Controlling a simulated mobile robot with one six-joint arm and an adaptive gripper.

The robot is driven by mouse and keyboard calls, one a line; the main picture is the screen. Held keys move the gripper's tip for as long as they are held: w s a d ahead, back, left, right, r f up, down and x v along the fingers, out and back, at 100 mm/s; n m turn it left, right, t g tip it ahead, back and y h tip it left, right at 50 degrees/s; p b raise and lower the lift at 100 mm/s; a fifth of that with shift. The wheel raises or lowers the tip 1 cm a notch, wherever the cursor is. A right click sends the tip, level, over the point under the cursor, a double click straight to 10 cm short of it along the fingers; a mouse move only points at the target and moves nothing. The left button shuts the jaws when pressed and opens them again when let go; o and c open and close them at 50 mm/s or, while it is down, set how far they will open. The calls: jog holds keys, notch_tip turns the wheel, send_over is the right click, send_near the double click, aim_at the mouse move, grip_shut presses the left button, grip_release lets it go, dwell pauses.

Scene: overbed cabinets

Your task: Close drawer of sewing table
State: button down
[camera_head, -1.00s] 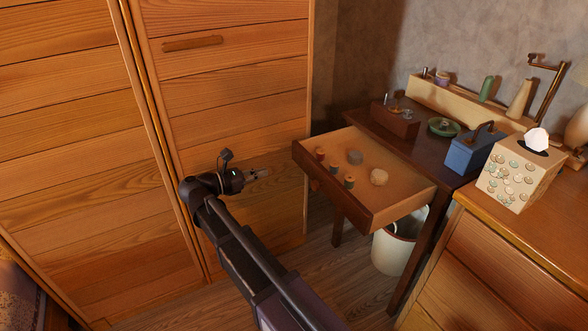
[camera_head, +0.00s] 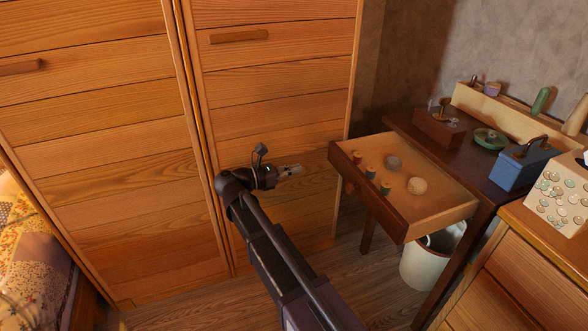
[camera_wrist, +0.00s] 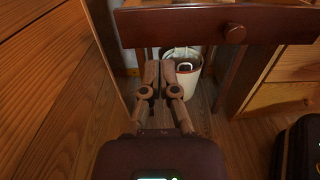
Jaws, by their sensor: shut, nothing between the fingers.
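The sewing table (camera_head: 462,150) is dark wood and stands against the wall at the right in the head view. Its drawer (camera_head: 440,213) is pulled well out, with several thread spools and round items inside. In the wrist view the drawer front (camera_wrist: 190,27) spans the top, with a round knob (camera_wrist: 235,33). My gripper (camera_head: 296,168) is shut and empty, to the left of the drawer front and apart from it. It also shows in the wrist view (camera_wrist: 168,64), below the drawer front in the picture.
A tall wooden wardrobe (camera_head: 275,95) stands close behind my gripper. A white bin (camera_head: 428,262) sits under the table. A chest of drawers (camera_head: 520,275) is at the right, with a tissue box (camera_head: 556,192) on top. A bed (camera_head: 35,250) shows at lower left.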

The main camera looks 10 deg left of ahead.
aim_at(339, 158)
jog(key=x, duration=1.2)
